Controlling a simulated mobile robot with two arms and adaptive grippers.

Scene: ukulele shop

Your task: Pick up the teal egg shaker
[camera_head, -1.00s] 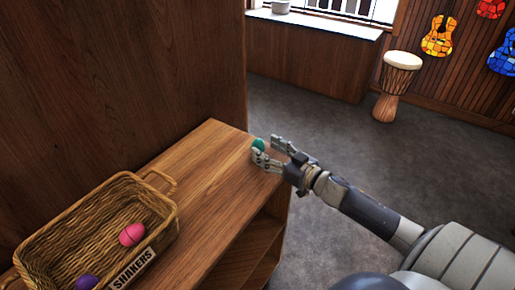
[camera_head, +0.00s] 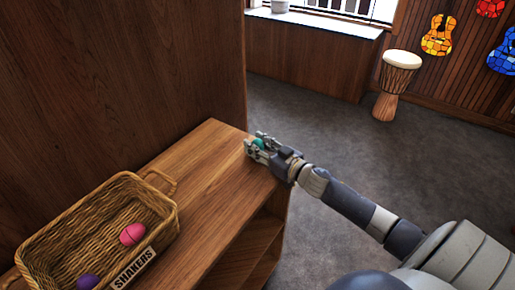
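The teal egg shaker (camera_head: 258,143) is at the far right corner of the wooden shelf top. It is partly hidden between the fingers of my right gripper (camera_head: 256,145). The fingers lie on both sides of it and look closed against it. Whether the egg still touches the wood cannot be told. My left gripper is not in view.
A wicker basket (camera_head: 165,208) labelled SHAKERS stands on the near part of the wooden shelf (camera_head: 208,180), holding a pink egg (camera_head: 132,234) and a purple egg (camera_head: 88,282). The wood between basket and gripper is clear. A tall wooden panel (camera_head: 120,80) rises behind.

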